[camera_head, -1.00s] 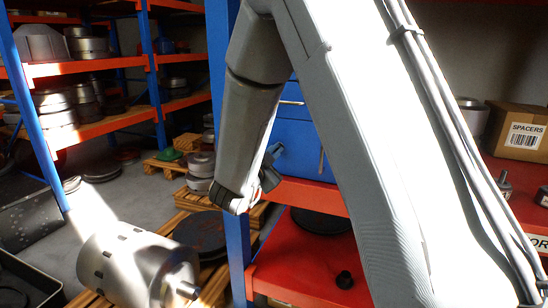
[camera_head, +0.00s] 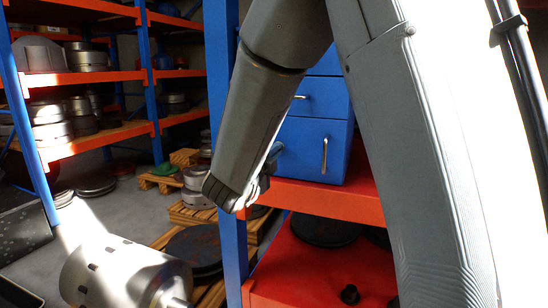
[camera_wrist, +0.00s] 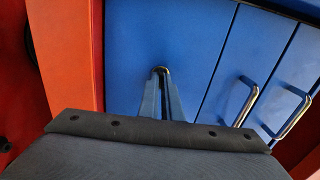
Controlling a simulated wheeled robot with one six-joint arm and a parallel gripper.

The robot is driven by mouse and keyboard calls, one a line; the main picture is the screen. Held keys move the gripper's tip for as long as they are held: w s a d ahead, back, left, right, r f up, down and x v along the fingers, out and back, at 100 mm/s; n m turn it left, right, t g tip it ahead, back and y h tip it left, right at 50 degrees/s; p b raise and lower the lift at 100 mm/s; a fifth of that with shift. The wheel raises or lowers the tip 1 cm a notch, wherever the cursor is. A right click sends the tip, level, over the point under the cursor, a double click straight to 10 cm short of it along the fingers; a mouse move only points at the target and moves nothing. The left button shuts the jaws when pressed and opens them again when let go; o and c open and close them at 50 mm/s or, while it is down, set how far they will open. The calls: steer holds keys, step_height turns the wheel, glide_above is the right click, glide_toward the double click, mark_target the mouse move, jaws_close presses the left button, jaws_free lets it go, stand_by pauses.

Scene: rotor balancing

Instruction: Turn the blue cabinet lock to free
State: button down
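The blue cabinet (camera_head: 312,146) stands on a red shelf, with its drawer fronts and handles facing me. In the wrist view its blue front (camera_wrist: 200,30) fills the upper middle. A small dark round lock (camera_wrist: 162,69) shows there at my fingertips, mostly covered by them. My gripper (camera_wrist: 161,80) has its two fingers close together with a narrow gap, and they look shut on the lock. In the head view my gripper (camera_head: 273,158) is at the cabinet's left side, partly behind my wrist. The lock is hidden there, and its turn position cannot be read.
Two bar handles, one nearer (camera_wrist: 246,102) and one farther (camera_wrist: 292,117), lie right of my fingers in the wrist view. A blue rack post (camera_head: 228,200) stands left of the cabinet. A metal rotor (camera_head: 115,275) is at the lower left. Dark discs (camera_head: 325,229) lie on the lower shelf.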

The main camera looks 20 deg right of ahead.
steer(key=shift+m, duration=0.3)
steer(key=c, duration=2)
jaws_free()
steer(key=shift+s, duration=0.1)
steer(key=v, duration=0.7)
steer(key=shift+s+a, duration=0.2)
steer(key=shift+a, duration=0.05)
